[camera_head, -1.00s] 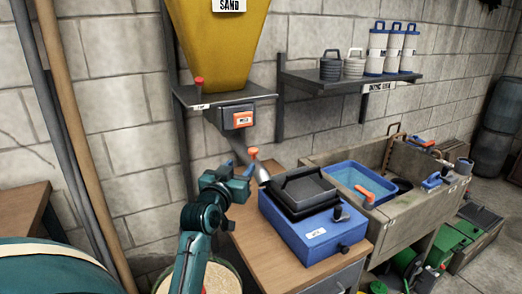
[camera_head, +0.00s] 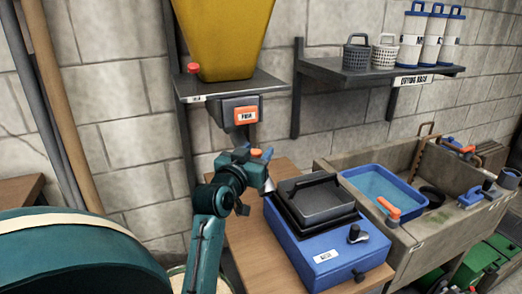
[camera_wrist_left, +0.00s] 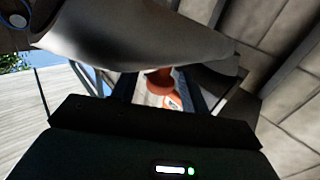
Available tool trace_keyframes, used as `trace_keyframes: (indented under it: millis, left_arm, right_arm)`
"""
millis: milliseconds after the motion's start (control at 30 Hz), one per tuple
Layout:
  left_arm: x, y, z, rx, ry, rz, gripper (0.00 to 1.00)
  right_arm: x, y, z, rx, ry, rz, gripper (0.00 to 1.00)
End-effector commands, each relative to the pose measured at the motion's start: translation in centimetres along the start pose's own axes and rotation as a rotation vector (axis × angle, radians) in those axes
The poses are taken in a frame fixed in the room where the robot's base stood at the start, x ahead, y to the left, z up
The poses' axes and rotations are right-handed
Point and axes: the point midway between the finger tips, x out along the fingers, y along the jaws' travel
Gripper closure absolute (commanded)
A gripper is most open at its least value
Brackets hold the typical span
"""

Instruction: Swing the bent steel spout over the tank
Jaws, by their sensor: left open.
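The bent steel spout (camera_head: 267,186) hangs below the sand hopper. In the head view my left gripper hides most of it, and only its grey flared end and orange knob (camera_head: 256,153) show. In the left wrist view the grey spout (camera_wrist_left: 140,42) crosses the top of the picture, close to the camera. An orange knob (camera_wrist_left: 160,84) shows below it, between the fingers. My left gripper (camera_head: 262,160) is open at the knob; I cannot tell whether it touches. A blue tub of water (camera_head: 345,177), likely the tank, stands to the right. My right gripper is out of view.
A blue box (camera_head: 325,257) with a black tray (camera_head: 318,202) stands on the wooden bench right of my gripper. The yellow hopper (camera_head: 222,35) and its push box (camera_head: 240,112) are above. A stone sink (camera_head: 430,235) holds the tub.

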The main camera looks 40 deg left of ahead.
Motion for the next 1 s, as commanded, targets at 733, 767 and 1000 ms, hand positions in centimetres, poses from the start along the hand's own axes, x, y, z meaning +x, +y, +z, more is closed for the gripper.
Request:
trace_keyframes:
  millis: [733,767,1000]
  left_arm:
    - [-0.02,-0.02,0.0,0.0,0.0,0.0,0.93]
    - [-0.02,-0.02,0.0,0.0,0.0,0.0,0.96]
    - [-0.02,-0.03,-0.01,0.0,0.0,-0.001,1.0]
  right_arm:
    - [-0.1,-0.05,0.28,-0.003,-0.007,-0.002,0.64]
    - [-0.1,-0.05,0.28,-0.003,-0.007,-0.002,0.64]
    - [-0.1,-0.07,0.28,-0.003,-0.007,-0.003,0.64]
